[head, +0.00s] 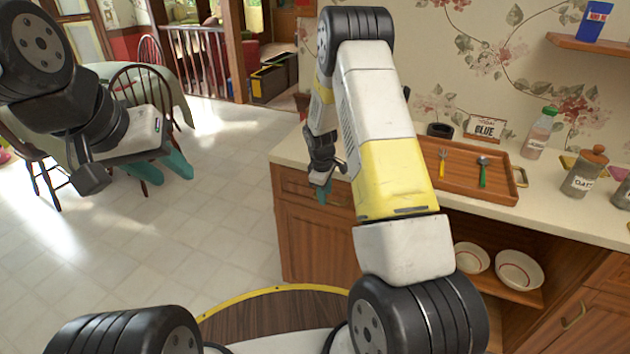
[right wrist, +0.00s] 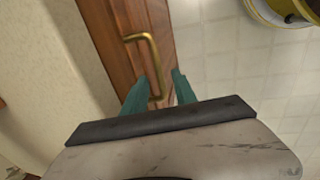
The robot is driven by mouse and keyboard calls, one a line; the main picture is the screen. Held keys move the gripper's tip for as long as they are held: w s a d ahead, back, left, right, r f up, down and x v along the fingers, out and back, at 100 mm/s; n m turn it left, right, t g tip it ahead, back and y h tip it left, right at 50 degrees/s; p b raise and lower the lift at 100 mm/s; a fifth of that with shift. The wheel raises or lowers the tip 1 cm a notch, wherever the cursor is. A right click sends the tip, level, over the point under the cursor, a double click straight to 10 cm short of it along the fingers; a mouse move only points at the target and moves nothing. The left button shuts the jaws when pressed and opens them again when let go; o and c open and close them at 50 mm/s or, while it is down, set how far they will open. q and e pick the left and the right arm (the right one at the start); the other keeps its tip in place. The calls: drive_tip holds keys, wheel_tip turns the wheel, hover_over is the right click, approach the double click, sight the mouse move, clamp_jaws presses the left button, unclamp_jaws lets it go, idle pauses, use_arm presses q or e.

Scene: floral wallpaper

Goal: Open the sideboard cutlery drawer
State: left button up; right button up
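The sideboard's wooden drawer front (head: 296,187) is under the left end of the light countertop, and it looks shut. In the right wrist view its front (right wrist: 122,18) carries a brass bar handle (right wrist: 150,52). My right gripper (head: 322,188) is at the drawer front in the head view. In the right wrist view the teal fingers (right wrist: 160,78) are apart, with the near end of the handle between them; I cannot tell whether they touch it. My left gripper (head: 162,167) hangs over the floor at the left, fingers apart and empty.
A wooden tray (head: 460,188) with a fork and a spoon lies on the countertop (head: 558,210). A bottle (head: 540,135) and jar (head: 584,176) stand to its right. Bowls (head: 518,270) sit on an open shelf below. The tiled floor (head: 225,210) left of the sideboard is clear.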

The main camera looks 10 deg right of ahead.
drive_tip(key=shift+w+f, duration=0.1)
drive_tip(key=shift+f, duration=0.45)
drive_tip(key=shift+c, duration=0.2)
clamp_jaws()
idle(0.9)
